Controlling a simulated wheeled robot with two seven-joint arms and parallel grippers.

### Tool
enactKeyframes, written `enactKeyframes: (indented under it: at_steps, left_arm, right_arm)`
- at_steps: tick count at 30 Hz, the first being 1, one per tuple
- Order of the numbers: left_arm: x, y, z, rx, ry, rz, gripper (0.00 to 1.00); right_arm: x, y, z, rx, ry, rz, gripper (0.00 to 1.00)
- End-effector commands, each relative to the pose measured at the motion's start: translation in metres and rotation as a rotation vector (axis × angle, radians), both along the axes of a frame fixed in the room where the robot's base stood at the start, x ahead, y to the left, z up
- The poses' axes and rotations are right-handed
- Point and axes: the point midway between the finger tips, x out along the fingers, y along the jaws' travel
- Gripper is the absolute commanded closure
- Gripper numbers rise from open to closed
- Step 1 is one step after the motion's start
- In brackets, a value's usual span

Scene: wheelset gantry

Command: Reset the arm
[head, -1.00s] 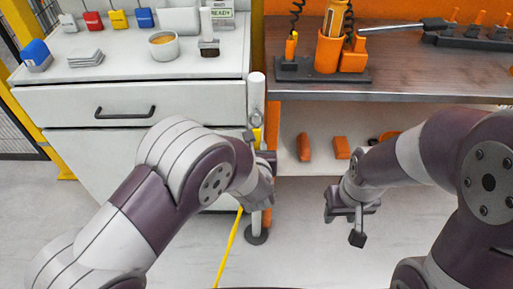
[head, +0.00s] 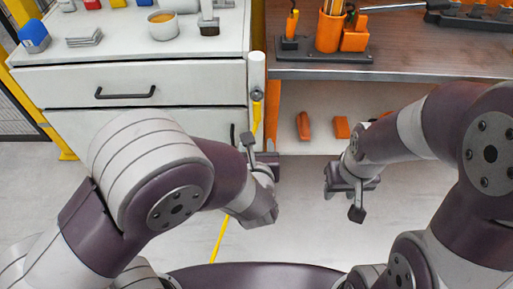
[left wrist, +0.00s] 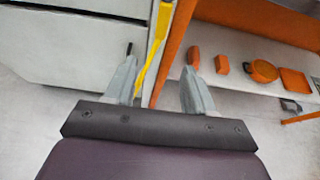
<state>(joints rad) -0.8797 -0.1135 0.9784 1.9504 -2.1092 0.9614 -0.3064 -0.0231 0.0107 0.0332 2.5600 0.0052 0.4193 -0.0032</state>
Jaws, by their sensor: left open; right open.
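My left gripper (head: 265,152) is in front of the gap between the white cabinet and the orange-framed bench in the head view, partly hidden by its own wrist. My right gripper (head: 345,205) hangs in front of the bench's lower shelf in the head view, empty and clear of the floor. Both arms are bent in front of me.
The white cabinet (head: 200,78) with a drawer stands at left, a cup (head: 162,25) on its top. The steel-topped bench (head: 420,55) at right carries an orange holder (head: 329,30). Orange parts (head: 303,126) lie on its lower shelf (head: 283,138). A white post (head: 257,72) stands between them.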

Motion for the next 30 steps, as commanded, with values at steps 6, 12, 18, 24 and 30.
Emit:
enactKeyframes:
  at_steps: [6, 12, 18, 24, 30]
  left_arm:
    - [-0.021, 0.0, 0.008, 0.0, 0.0, -0.001, 0.46]
    - [-0.033, 0.017, -0.011, -0.084, 0.097, 0.121, 0.46]
    - [-0.102, 0.099, -0.045, -0.578, 0.396, 0.978, 0.46]
    - [-0.14, 0.119, -0.042, -1.176, 0.408, 1.813, 0.46]
    - [-0.121, 0.142, -0.022, -1.72, 0.186, 2.388, 0.46]
  right_arm:
    - [0.0, 0.0, -0.007, 0.0, 0.0, 0.0, 0.57]
    - [0.0, 0.0, -0.006, 0.0, 0.0, 0.0, 0.57]
    - [0.0, 0.0, -0.006, 0.0, 0.0, 0.0, 0.57]
    - [0.0, 0.0, -0.006, 0.0, 0.0, 0.0, 0.57]
    - [0.0, 0.0, -0.006, 0.0, 0.0, 0.0, 0.57]
